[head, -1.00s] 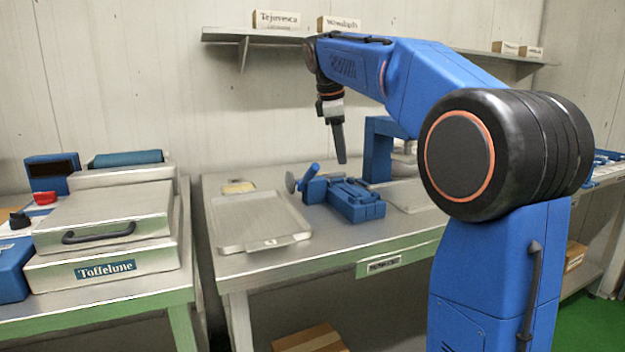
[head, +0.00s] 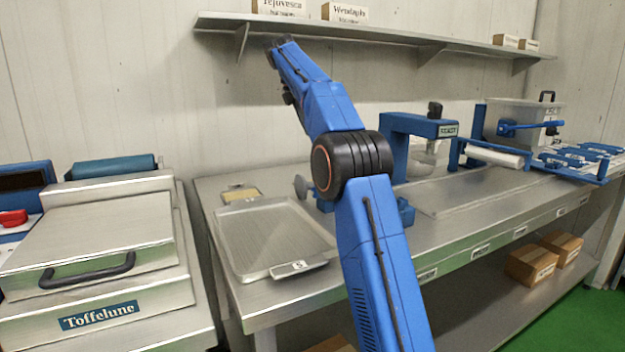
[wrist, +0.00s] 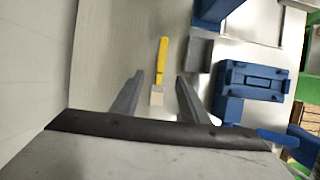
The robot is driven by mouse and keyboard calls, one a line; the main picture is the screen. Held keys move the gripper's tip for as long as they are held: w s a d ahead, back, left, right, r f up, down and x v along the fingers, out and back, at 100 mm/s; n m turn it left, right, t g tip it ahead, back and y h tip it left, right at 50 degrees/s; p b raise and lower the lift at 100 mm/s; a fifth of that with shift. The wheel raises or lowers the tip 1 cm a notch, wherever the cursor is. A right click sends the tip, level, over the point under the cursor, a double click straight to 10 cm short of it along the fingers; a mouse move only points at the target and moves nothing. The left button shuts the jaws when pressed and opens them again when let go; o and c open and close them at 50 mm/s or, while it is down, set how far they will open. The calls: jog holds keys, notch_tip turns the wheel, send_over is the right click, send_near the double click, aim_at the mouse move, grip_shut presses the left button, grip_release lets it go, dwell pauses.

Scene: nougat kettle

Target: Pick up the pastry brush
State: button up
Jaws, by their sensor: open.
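The pastry brush, with a yellow handle (wrist: 161,62) and pale bristles (wrist: 157,97), lies on the grey metal worktop in the wrist view. My gripper (wrist: 160,80) is open and empty, with one finger to each side of the brush in that picture. The brush appears below the fingers, not held; the exact height gap cannot be told. In the head view I cannot make out the brush, and my own arm hides my gripper.
A blue caddy (wrist: 253,82) stands right of the brush. A shallow metal tray (head: 270,238) lies at the worktop's left. A blue stand (head: 415,125) is behind my arm. A wall shelf (head: 390,33) hangs above. The steel box press (head: 95,240) stands left.

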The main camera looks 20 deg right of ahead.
jog(key=x, duration=1.1)
jog(key=shift+d+f, duration=0.15)
jog(key=shift+f, duration=0.25)
jog(key=shift+s+x, duration=0.15)
jog(key=shift+x, duration=1.2)
jog(key=shift+s+x, duration=0.2)
jog(key=shift+x, duration=1.15)
jog(key=shift+d, duration=0.1)
grip_shut()
